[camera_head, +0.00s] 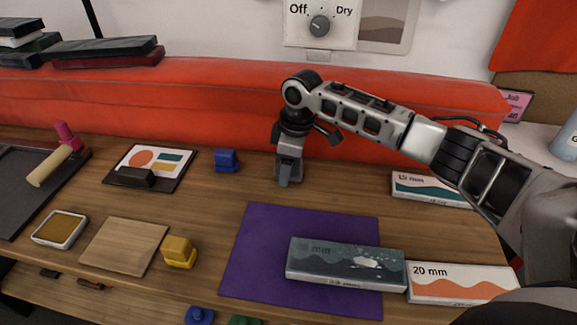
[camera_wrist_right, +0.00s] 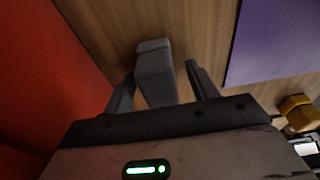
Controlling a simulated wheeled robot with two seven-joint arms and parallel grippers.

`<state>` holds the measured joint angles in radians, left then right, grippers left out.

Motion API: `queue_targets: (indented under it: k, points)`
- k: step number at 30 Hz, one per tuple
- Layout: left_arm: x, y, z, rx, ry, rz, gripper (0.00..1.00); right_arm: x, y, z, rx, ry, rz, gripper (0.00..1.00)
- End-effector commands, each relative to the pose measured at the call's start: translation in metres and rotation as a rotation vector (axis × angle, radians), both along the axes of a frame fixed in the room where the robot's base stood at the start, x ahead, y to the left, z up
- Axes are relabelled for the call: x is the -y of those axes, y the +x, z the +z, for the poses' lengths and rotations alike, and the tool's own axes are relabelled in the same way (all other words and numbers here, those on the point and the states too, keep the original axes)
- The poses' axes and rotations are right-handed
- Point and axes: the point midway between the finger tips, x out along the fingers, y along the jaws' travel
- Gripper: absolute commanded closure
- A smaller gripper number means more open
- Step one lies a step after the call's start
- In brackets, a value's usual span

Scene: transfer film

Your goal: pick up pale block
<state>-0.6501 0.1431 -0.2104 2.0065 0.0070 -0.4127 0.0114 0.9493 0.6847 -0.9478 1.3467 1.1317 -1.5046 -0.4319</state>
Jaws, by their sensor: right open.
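In the right wrist view a grey block (camera_wrist_right: 154,72), the palest block I see, stands on the wooden table between the two fingers of my right gripper (camera_wrist_right: 160,82). The fingers are open, one on each side of it, with a gap clearest on the right side. In the head view my right gripper (camera_head: 288,172) points down at the table behind the purple mat. There the grey block is hard to tell apart from the grey fingers. My left gripper is not in view.
A blue block (camera_head: 227,160) stands left of my right gripper. A yellow block (camera_head: 179,252) is beside a wooden board (camera_head: 125,246). The purple mat (camera_head: 255,245) carries a dark box (camera_head: 345,262). A red padded wall (camera_head: 200,105) runs close behind the gripper.

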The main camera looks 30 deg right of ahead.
Motion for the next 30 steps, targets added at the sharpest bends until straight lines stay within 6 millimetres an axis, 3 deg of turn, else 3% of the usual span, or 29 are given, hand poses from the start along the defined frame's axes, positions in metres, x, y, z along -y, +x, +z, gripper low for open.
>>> queue_targets:
  k: [3,8,11,23,28,30]
  points:
    - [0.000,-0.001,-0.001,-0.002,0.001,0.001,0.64,0.000,0.000,0.000,0.000,0.000,0.000,0.42]
    - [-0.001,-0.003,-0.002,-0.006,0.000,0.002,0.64,0.000,0.000,0.000,-0.001,0.001,0.000,0.86]
    - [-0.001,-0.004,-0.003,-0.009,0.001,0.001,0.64,0.000,0.000,0.000,-0.001,0.001,0.000,0.94]
    - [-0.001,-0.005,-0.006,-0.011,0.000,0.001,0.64,0.000,0.000,0.010,0.001,0.002,0.001,0.94]
    - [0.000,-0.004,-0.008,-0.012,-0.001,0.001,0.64,-0.001,0.000,0.034,0.003,0.002,0.002,0.94]
    - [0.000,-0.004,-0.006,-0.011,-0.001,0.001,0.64,-0.003,-0.012,0.047,0.003,0.001,0.004,0.94]
